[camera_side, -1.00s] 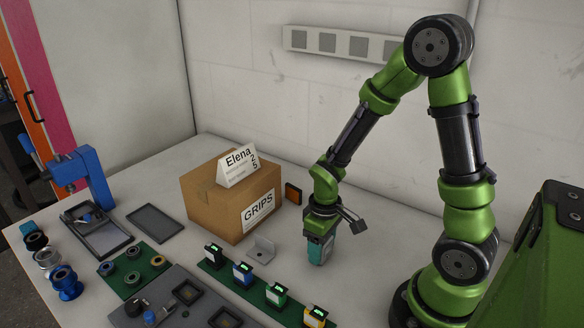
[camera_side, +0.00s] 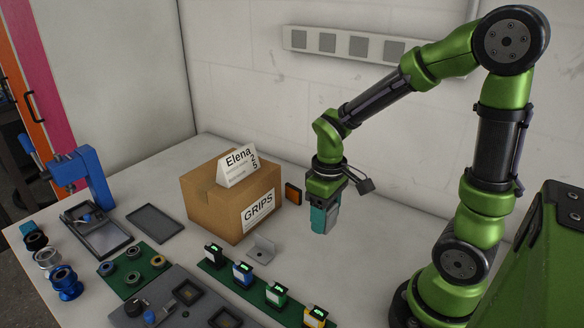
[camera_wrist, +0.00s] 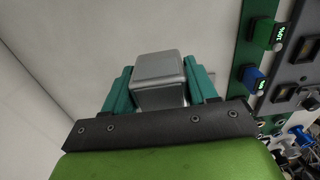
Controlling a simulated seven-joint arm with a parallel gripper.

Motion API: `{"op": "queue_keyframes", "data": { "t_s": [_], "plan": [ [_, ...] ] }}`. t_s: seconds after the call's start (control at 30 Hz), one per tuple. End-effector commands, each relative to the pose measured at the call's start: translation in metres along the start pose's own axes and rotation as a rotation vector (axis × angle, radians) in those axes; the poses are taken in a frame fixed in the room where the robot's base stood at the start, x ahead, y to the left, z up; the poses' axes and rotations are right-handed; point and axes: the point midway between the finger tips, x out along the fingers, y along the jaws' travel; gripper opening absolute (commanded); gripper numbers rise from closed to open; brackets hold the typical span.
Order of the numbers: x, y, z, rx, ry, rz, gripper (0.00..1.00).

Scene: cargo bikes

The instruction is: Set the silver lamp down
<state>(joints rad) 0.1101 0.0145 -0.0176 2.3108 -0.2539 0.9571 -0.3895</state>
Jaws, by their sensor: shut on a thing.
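My gripper (camera_side: 325,217) is shut on the silver lamp, with its teal fingers pointing down above the white table. In the wrist view the silver lamp (camera_wrist: 160,72) is a boxy grey block between the two teal fingers (camera_wrist: 160,92). In the side view a grey part of the lamp (camera_side: 334,213) shows beside the near finger; the fingers hide much of the rest. The lamp appears clear of the tabletop, with bare table under and around it.
A green strip (camera_side: 257,288) with several lit units lies at the front. A grey bracket (camera_side: 262,249), an orange reflector (camera_side: 293,194) and the GRIPS carton (camera_side: 205,205) stand to the left. A dark grey tray (camera_side: 155,223) lies further left. The table right of the bracket is clear.

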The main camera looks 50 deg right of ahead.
Motion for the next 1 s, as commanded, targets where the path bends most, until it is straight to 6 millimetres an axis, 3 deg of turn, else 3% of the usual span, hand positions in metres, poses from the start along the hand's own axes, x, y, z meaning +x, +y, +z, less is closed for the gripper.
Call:
{"op": "queue_keyframes", "data": {
  "t_s": [0.13,0.23,0.4,0.5,0.7,1.0],
  "plan": [
    [0.002,0.034,-0.001,0.114,-0.023,-0.005,0.26],
    [0.007,0.073,-0.006,0.178,-0.031,-0.009,0.26],
    [0.013,0.138,-0.009,0.190,-0.026,-0.014,0.26],
    [0.015,0.165,-0.011,0.151,-0.016,-0.012,0.26],
    [0.013,0.176,-0.020,0.028,0.004,0.000,0.26],
    [0.052,0.175,-0.019,0.007,0.003,-0.001,0.26]
  ]
}}
